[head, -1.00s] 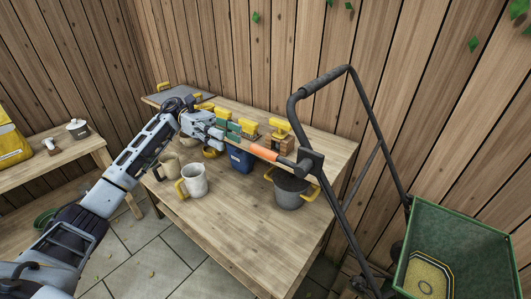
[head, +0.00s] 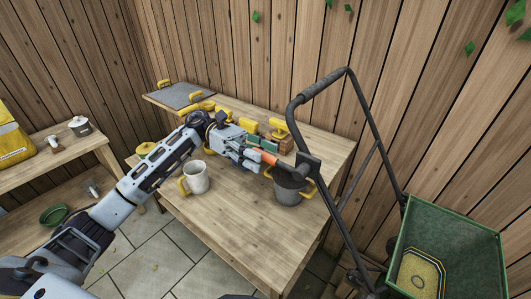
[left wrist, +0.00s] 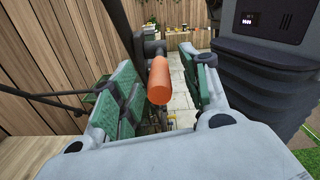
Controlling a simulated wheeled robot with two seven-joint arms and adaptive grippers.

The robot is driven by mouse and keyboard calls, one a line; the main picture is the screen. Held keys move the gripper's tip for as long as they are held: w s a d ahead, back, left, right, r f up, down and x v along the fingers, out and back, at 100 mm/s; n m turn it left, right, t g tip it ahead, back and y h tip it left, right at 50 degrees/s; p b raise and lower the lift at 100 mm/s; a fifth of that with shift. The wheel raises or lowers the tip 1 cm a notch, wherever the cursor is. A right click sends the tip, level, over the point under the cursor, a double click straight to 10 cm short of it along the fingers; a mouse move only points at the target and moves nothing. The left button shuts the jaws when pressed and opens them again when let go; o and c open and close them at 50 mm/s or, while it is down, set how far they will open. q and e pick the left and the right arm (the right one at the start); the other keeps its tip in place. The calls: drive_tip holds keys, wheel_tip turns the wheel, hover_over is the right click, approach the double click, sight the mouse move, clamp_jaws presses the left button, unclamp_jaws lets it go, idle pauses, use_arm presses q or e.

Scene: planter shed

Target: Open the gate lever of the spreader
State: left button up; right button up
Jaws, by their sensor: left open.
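The spreader has a green hopper (head: 450,240) and a black push handle (head: 322,84) at the right. Its gate lever has an orange grip (head: 266,158), joined to a dark bracket (head: 306,165) on the handle. My left gripper (head: 262,152) is at the orange grip in the head view and hides part of it. In the left wrist view the orange grip (left wrist: 158,80) lies between the two green-padded fingers of the open left gripper (left wrist: 160,66), with gaps on both sides. My right gripper is in neither view now.
A wooden table (head: 225,225) stands under my left arm. It bears a white mug (head: 197,178), a grey pot (head: 287,190), yellow-handled items (head: 280,128) and a grey board (head: 182,96). A side bench (head: 65,165) is at the left; wooden fence stands behind.

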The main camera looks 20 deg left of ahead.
use_arm(q)
drive_tip(key=shift+x, duration=0.9)
clamp_jaws()
